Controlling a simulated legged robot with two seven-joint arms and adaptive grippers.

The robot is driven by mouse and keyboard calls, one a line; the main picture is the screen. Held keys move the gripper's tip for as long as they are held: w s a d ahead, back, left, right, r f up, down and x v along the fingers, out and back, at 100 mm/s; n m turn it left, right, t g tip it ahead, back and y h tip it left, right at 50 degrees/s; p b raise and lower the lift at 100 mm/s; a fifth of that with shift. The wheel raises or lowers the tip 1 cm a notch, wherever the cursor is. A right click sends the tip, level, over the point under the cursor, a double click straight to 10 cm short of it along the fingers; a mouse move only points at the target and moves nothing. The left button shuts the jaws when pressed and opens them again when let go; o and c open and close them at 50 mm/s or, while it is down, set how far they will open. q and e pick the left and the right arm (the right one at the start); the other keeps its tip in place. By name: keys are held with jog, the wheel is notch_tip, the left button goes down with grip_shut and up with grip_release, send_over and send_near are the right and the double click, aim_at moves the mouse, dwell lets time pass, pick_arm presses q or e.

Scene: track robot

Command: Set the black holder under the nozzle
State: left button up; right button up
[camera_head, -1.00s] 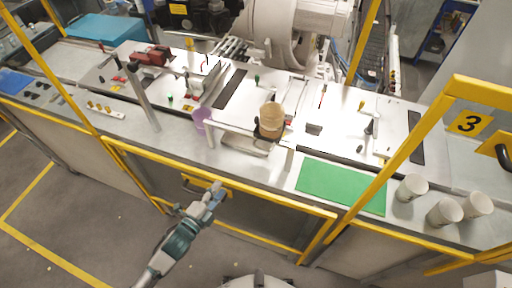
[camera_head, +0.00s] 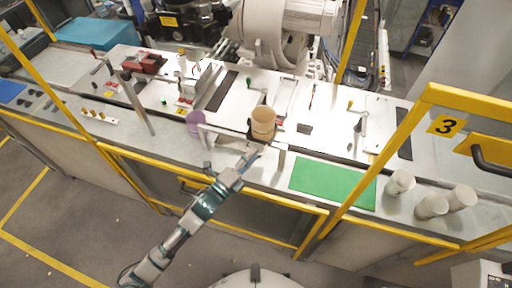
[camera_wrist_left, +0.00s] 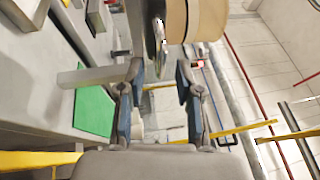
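The black holder (camera_head: 251,132) shows as a dark piece around the lower part of a tan cup (camera_head: 263,122) on the workbench. In the left wrist view the cup (camera_wrist_left: 205,18) and a dark, shiny part of the holder (camera_wrist_left: 156,22) are close ahead of the fingertips. My left gripper (camera_head: 250,157) is just in front of the holder on the near side of the bench. In the left wrist view its two fingers (camera_wrist_left: 160,68) are apart with nothing between them. I cannot make out the nozzle for certain. My right gripper is not in view.
A light rail on posts (camera_head: 228,132) stands beside the holder. A purple cup (camera_head: 194,122) is to its left. A green mat (camera_head: 330,184) lies to the right, with several pale cups (camera_head: 432,206) beyond. Yellow frame bars (camera_head: 385,150) cross the right side.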

pick_arm(q)
jog(key=shift+x, duration=1.4)
jog(key=shift+a, duration=0.1)
grip_shut()
jog(key=shift+f, duration=0.1)
